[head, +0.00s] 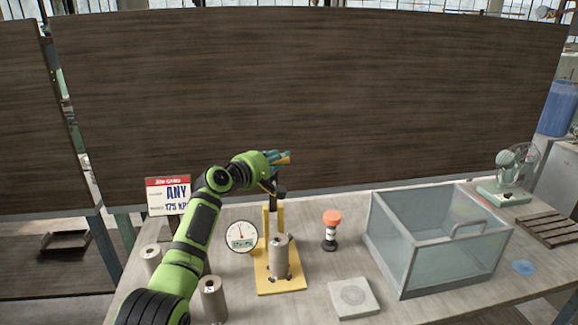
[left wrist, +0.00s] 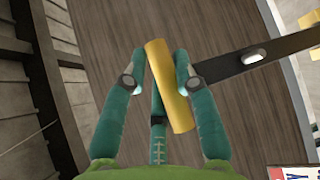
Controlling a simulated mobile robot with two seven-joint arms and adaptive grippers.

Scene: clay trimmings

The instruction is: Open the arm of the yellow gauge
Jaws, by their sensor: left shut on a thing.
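The yellow gauge has a flat yellow base (head: 262,284), yellow uprights and a round white dial (head: 241,236) at its left. A grey-brown clay cylinder (head: 280,260) stands upright on the base. The gauge's black arm (head: 277,187) rises from the top of the uprights toward my left gripper (head: 283,158). In the left wrist view, my left gripper (left wrist: 161,82) is shut on the arm's yellow handle (left wrist: 171,85), with a finger on each side. The black bar (left wrist: 258,58) runs off to the right there. My right gripper is not in view.
Clay cylinders (head: 213,298) stand left of the gauge, near my left arm. A sign (head: 168,195) stands behind them. Right of the gauge are an orange-topped stamp (head: 331,228), a pale square slab (head: 354,297) and a clear-walled bin (head: 400,262). A dark panel (head: 330,95) rises behind the table.

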